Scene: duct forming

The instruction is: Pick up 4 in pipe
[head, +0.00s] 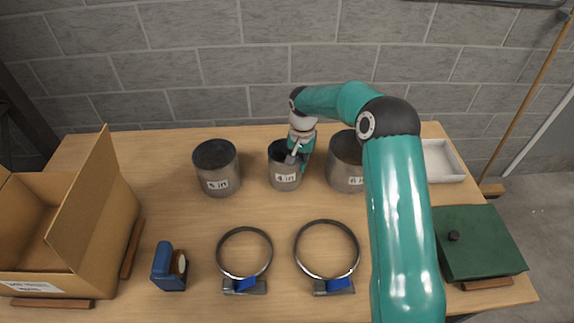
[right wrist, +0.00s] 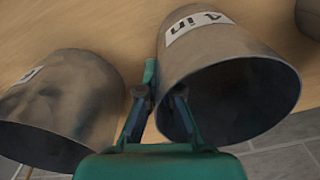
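The 4 in pipe (head: 284,173) is a short grey metal cylinder standing upright on the table, in the middle of three pipes. In the right wrist view the same pipe (right wrist: 203,54) shows its label upside down. My right gripper (head: 298,152) points down at the pipe's right rim. In the right wrist view my right gripper (right wrist: 164,92) straddles the wall, one finger inside the mouth and one outside, with a gap between them; it looks open. Contact with the wall is unclear. My left gripper is out of view.
The 6 in pipe (head: 345,168) stands close on the right, the 5 in pipe (head: 217,171) on the left.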

